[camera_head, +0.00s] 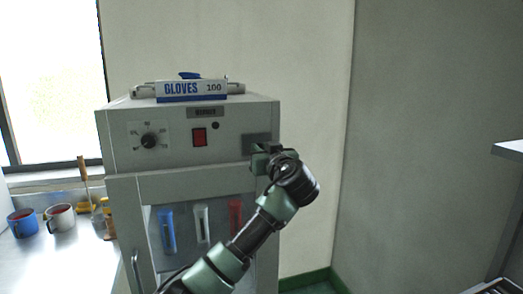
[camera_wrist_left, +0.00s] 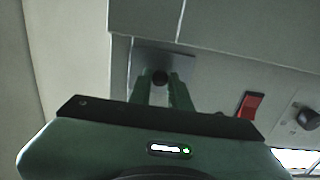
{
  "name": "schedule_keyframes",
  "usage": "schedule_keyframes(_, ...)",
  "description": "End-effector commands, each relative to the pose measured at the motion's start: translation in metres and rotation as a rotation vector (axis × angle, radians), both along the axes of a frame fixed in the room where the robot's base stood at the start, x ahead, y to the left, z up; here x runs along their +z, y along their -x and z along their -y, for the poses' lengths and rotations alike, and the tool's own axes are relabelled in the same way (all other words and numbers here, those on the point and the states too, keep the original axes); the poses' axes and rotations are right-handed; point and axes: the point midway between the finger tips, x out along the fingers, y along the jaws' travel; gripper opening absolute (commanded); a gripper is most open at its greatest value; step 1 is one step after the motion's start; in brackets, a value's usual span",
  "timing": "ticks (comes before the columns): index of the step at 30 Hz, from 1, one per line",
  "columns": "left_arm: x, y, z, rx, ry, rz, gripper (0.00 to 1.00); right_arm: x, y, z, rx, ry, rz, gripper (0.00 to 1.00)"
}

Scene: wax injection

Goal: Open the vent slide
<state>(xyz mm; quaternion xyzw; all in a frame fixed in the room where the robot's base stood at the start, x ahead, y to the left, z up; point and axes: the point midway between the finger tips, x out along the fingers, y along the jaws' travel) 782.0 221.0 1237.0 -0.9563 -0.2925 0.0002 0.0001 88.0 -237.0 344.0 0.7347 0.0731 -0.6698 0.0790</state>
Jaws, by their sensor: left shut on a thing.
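The vent slide (camera_head: 256,142) is a dark grey plate at the upper right of the cabinet's front face. It also shows in the left wrist view as a grey plate (camera_wrist_left: 182,62) with a small dark round knob (camera_wrist_left: 160,77). My left gripper (camera_head: 262,152) is at the plate, covering its lower part in the head view. In the left wrist view its green fingers (camera_wrist_left: 161,82) stand on both sides of the knob, shut on it. How far the slide is open cannot be told. My right gripper is not in view.
The grey cabinet (camera_head: 125,180) has a black dial (camera_head: 148,141), a red switch (camera_head: 199,137) and colored handles behind its front opening. A glove box (camera_head: 191,90) lies on top. Mugs (camera_head: 60,217) stand on the left counter. The wall right of the cabinet is bare.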

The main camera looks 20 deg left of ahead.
Motion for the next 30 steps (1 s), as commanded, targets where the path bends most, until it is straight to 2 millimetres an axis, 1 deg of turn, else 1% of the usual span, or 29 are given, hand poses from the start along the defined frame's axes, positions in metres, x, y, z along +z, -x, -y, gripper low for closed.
schedule_keyframes(14,-0.001,0.0,0.0,0.0,0.001,-0.001,0.0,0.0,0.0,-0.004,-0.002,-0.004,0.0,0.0)
schedule_keyframes(16,0.002,0.0,0.001,-0.001,0.001,0.0,0.0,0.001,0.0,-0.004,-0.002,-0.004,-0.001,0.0)
schedule_keyframes(17,0.005,0.0,0.001,-0.001,0.002,0.0,0.0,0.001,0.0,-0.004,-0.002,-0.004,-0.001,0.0)
schedule_keyframes(24,0.052,0.0,0.001,0.0,0.004,0.001,0.0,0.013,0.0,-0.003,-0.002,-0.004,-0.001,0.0)
schedule_keyframes(27,0.063,0.0,0.0,0.0,0.002,0.002,0.0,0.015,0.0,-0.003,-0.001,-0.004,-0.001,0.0)
schedule_keyframes(30,0.066,0.0,0.0,0.0,-0.001,0.001,0.0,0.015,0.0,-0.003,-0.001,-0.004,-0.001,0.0)
